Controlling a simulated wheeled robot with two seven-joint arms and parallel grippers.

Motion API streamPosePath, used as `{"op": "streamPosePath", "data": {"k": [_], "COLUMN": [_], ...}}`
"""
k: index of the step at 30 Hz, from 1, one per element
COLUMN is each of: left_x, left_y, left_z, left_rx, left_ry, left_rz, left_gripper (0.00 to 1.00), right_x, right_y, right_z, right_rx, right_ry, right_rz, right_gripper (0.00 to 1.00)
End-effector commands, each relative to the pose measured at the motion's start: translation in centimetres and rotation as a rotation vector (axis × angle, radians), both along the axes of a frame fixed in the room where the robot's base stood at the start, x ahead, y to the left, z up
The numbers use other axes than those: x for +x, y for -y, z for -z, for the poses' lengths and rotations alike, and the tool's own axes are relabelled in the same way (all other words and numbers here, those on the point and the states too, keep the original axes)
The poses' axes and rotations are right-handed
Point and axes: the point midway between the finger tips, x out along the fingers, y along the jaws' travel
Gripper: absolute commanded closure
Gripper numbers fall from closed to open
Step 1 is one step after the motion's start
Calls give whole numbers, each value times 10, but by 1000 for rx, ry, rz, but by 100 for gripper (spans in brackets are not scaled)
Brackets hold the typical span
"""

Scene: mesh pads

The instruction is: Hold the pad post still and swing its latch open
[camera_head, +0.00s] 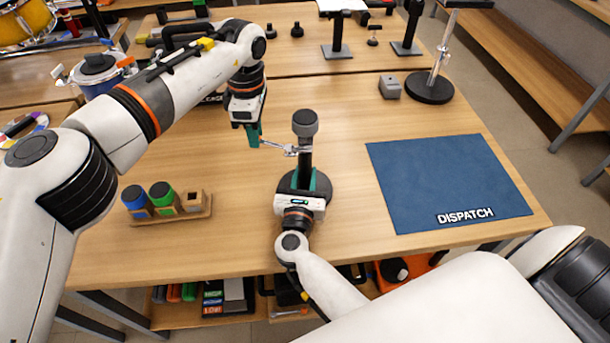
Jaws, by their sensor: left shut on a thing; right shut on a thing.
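The pad post (305,155) stands upright near the middle of the wooden table. It has a grey round cap and a dark round base. Its thin silver latch (285,149) sticks out to the left from the upper part of the post. My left gripper (255,138) points down at the latch's outer left end and is shut on it. My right gripper (304,181) reaches in from the front, low on the post. Its teal fingers sit on either side of the post and are shut on it, just above the base, hiding part of it.
A blue DISPATCH mat (440,175) lies bare to the right. A wooden tray (170,217) with blue and green capped jars stands front left. A grey block (390,86) and a metal stand (430,88) are at the back right.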

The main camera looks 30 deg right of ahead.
Motion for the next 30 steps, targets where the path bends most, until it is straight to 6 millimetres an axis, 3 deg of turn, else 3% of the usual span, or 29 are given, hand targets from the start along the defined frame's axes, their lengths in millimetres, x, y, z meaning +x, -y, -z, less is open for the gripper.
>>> {"op": "streamPosePath", "data": {"k": [1, 8, 9, 13, 23, 30], "left_x": [1, 1, 2, 1, 1, 2], "left_y": [1, 1, 1, 1, 0, 0], "left_z": [0, 0, 0, 0, -3, -43], "left_rx": [-3, -3, -3, -2, -1, -1], "left_ry": [3, 3, 3, 1, 2, 6], "left_rz": [-1, -1, -1, -1, -1, -1], "left_gripper": [97, 97, 71, 52, 52, 52], "right_x": [-2, -2, -2, -2, -2, -2], "right_y": [-1, -1, -1, -1, -1, -1], "right_z": [8, 8, 8, 8, 7, 7], "right_rx": [7, 7, 7, 6, 6, 6], "right_ry": [-15, -15, -15, -14, -14, -14], "right_rz": [-3, -3, -3, -2, -2, -1], "right_gripper": [100, 100, 100, 100, 100, 100]}}
